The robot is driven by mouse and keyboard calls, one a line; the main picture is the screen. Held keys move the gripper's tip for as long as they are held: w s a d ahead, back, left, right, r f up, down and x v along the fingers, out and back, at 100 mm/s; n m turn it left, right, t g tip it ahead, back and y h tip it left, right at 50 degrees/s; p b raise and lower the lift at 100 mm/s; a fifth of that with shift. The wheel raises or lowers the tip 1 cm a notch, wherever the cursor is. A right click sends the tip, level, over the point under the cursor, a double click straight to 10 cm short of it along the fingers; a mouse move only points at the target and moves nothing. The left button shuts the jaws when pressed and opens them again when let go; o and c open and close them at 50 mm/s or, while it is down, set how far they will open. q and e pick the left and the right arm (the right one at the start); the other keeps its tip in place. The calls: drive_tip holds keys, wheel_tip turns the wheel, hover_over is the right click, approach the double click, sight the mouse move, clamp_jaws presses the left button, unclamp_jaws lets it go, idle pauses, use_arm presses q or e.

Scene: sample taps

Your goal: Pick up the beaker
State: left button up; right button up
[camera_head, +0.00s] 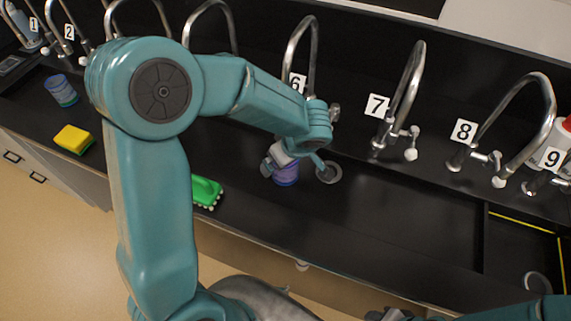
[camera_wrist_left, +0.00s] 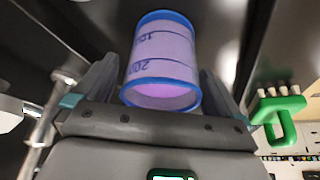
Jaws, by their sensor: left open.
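A beaker with purple contents (camera_head: 286,177) stands in the dark sink trough below tap 6, partly hidden by my left gripper (camera_head: 292,162). In the left wrist view the beaker (camera_wrist_left: 162,55) has blue rims and dark volume marks. My left gripper (camera_wrist_left: 158,85) is open, with one finger on each side of the beaker.
A second blue-rimmed beaker (camera_head: 61,91) stands at the far left, near a yellow sponge (camera_head: 73,139). A green brush (camera_head: 206,191) lies left of the gripper. Curved taps stand along the back, including tap 7 (camera_head: 410,95).

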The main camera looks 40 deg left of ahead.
use_arm(q)
drive_tip(key=shift+w+a+f, duration=0.1)
drive_tip(key=shift+a+f, duration=0.1)
drive_tip(key=shift+f, duration=0.2)
drive_tip(key=shift+r, duration=0.1)
drive_tip(key=shift+s+d, duration=0.1)
drive_tip(key=shift+s, duration=0.1)
drive_tip(key=shift+c, duration=0.9)
drive_tip(key=shift+w, duration=0.1)
drive_tip(key=c, duration=1.2)
drive_tip(key=shift+o, duration=0.2)
drive_tip(key=shift+w+r, duration=0.1)
